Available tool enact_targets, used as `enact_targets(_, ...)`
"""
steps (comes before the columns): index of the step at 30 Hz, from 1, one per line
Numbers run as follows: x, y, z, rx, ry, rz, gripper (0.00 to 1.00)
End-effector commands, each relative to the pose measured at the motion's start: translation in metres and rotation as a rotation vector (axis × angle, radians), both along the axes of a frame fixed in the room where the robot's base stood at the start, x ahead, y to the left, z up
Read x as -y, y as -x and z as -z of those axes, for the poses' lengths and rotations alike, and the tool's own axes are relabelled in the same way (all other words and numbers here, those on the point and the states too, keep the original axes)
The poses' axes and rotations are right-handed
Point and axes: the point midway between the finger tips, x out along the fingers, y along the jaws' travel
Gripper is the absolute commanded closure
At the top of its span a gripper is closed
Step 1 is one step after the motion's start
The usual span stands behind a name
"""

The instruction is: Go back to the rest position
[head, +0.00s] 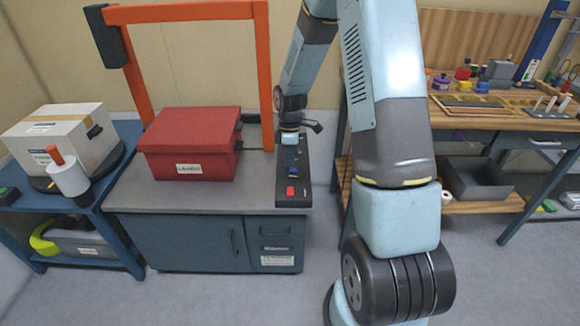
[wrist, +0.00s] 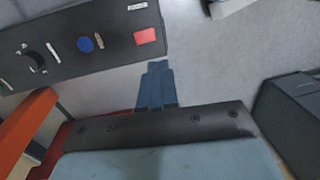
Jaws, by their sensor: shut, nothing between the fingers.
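My gripper (head: 291,160) is at the end of my raised arm, over the black control panel (head: 308,170) at the right end of the grey bench. In the wrist view my gripper's blue fingers (wrist: 156,75) are together, with nothing between them. The panel carries a red square button (wrist: 145,37) and a blue round knob (wrist: 85,45). The red button (head: 291,190) also shows in the head view. I cannot tell how high the fingers are above the panel.
A closed red box (head: 190,142) stands on the bench under an orange frame (head: 264,75). A wooden workbench (head: 480,115) with several tools stands at right. Floor is open in front.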

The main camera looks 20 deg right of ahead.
Motion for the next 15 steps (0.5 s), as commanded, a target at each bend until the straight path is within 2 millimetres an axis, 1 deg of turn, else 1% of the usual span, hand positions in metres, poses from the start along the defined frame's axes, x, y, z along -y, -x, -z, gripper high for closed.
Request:
enact_targets(4, -0.0001, 0.0011, -0.0063, -0.001, 0.000, 0.000, 1.00)
enact_targets(15, -0.0002, 0.0012, -0.0067, -0.001, 0.000, 0.000, 1.00)
